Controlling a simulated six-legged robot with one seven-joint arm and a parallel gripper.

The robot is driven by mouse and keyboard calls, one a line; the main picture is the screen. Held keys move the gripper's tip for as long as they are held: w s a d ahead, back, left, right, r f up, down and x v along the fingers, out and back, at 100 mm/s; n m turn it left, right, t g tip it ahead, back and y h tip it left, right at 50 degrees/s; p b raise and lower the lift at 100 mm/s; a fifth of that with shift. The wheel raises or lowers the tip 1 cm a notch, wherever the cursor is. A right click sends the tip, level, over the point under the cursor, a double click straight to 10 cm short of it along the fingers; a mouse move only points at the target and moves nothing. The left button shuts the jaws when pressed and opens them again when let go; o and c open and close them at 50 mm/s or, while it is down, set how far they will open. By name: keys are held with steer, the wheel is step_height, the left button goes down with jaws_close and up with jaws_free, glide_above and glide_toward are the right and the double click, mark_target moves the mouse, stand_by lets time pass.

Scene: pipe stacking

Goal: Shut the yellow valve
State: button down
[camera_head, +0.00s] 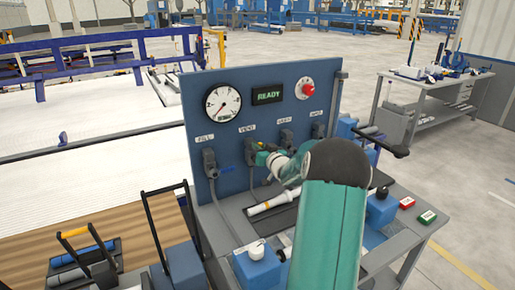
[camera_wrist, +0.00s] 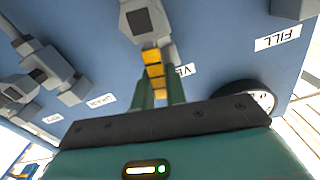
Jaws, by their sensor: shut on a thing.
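The yellow valve handle (camera_wrist: 153,62) shows in the wrist view, joined to a grey valve body (camera_wrist: 141,20) on the blue panel. My gripper (camera_wrist: 161,90) is shut on the handle, with a green finger on each side of it. The handle's near end is hidden between the fingers and the gripper body. In the head view my gripper (camera_head: 261,158) is at the second valve from the left, under a VENT label (camera_head: 247,128). My arm hides part of that area, and only a little yellow shows there.
A white-and-grey tube (camera_head: 272,203) lies on the bench below. Blue blocks stand nearby.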

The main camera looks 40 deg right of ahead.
steer(key=s+d+f+m, duration=0.1)
steer(key=d+f+m, duration=0.4)
steer(key=m, duration=1.1)
steer(key=shift+s+f, duration=0.25)
steer(key=shift+f, duration=0.4)
steer(key=shift+a, duration=0.1)
steer(key=c, duration=1.4)
jaws_free()
steer(key=shift+c, duration=0.2)
steer(key=shift+s, duration=0.1)
steer(key=v, duration=1.3)
steer(key=shift+s, duration=0.3)
